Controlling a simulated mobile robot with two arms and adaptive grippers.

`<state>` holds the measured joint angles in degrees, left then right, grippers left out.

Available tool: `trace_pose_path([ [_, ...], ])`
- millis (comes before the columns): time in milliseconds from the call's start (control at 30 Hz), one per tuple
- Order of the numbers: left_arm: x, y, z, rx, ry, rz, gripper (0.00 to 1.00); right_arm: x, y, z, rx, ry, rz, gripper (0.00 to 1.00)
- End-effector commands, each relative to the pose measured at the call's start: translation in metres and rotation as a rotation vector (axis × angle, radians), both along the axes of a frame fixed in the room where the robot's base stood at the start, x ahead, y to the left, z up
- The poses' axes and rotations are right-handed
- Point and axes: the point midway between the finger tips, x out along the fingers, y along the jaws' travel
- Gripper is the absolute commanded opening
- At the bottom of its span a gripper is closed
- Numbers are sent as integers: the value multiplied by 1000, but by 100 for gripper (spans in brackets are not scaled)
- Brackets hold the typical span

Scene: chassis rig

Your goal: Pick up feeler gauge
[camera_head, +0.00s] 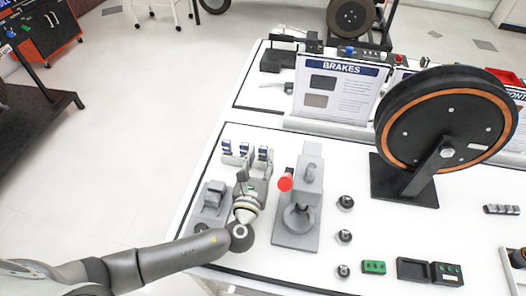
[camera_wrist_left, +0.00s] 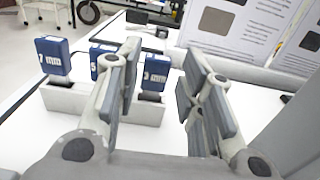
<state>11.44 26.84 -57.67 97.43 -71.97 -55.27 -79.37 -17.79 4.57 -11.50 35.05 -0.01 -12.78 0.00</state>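Three feeler gauges with blue tops stand upright in a row in light grey holders. In the head view they are the left gauge (camera_head: 227,146), the middle gauge (camera_head: 244,149) and the right gauge (camera_head: 263,153). The left wrist view shows labels: "7 mm" (camera_wrist_left: 52,56), one reading "5" (camera_wrist_left: 97,62), partly covered by a finger, and "3 mm" (camera_wrist_left: 156,70). My left gripper (camera_head: 251,178) is open and empty just in front of the row. In the wrist view its spread fingers (camera_wrist_left: 162,92) frame the 3 mm gauge, which stands beyond them. My right gripper is not visible.
A grey stand with a red knob (camera_head: 285,182) is close right of my left gripper. A grey block (camera_head: 213,196) is close left. A brakes sign (camera_head: 338,90) stands behind, and a large black wheel (camera_head: 445,120) at right. Small black parts (camera_head: 345,202) lie between.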

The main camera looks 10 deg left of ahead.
Motion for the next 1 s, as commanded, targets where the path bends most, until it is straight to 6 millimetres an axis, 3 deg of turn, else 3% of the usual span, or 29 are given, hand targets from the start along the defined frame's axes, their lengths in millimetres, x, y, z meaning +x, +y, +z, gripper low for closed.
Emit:
trace_pose_path([
  [100,18,1,0,1,-3,1,36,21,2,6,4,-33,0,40],
  [200,31,2,-1,0,-1,1,36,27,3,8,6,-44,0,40],
  [567,41,2,-2,-1,0,0,36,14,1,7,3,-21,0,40],
  [833,41,2,-2,-1,0,1,2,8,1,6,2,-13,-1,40],
  [1000,41,2,-2,0,0,1,0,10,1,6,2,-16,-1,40],
])
